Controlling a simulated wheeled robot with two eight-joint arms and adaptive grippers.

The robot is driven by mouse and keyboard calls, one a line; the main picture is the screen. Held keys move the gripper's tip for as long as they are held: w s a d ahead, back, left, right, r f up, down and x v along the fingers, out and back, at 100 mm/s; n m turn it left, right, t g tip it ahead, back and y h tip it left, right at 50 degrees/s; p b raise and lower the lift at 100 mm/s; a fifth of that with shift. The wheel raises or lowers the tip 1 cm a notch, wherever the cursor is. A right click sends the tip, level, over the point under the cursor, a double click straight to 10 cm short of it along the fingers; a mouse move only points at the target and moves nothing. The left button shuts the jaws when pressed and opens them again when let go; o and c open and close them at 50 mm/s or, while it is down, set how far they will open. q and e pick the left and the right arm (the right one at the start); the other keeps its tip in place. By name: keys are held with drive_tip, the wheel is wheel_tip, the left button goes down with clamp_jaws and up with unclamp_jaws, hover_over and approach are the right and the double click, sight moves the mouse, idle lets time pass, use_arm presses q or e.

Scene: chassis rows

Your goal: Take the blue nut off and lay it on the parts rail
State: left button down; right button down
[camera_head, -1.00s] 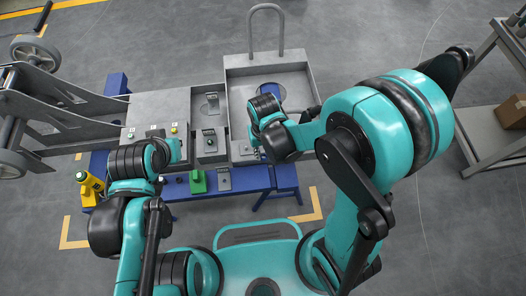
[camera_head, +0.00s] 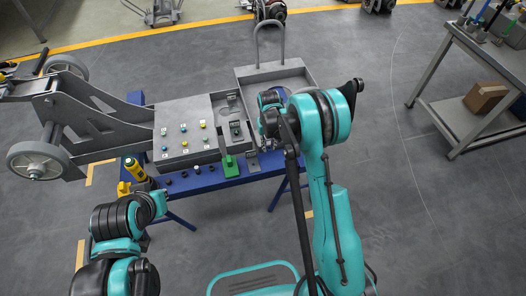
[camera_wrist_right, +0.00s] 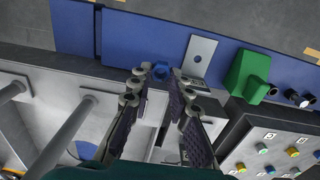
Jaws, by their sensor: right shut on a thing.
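In the right wrist view, a blue nut (camera_wrist_right: 160,70) sits between the tips of my right gripper (camera_wrist_right: 160,80), which is shut on it. The nut shows against the blue rail (camera_wrist_right: 125,38); I cannot tell its height above it. In the head view, my right gripper is mostly hidden by its arm, beside the tray's front corner. The blue rail (camera_head: 205,181) runs along the front of the grey chassis (camera_head: 178,112). My left gripper (camera_head: 152,205) is low at the left, in front of the rail; its fingers are unclear.
A green block (camera_head: 229,165) and a grey plate with a hole (camera_wrist_right: 199,56) are on the rail, with several small black parts beside them. Small coloured pieces (camera_head: 183,129) stand on the chassis panel. A yellow-black tool (camera_head: 135,170) is at the rail's left end.

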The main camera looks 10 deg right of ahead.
sight(269, 161)
drive_tip(key=shift+f+b, duration=2)
drive_tip(key=shift+f, duration=1.95)
drive_tip(key=shift+d, duration=0.1)
drive_tip(key=shift+f+b, duration=0.55)
drive_tip(key=c, duration=1.3)
unclamp_jaws()
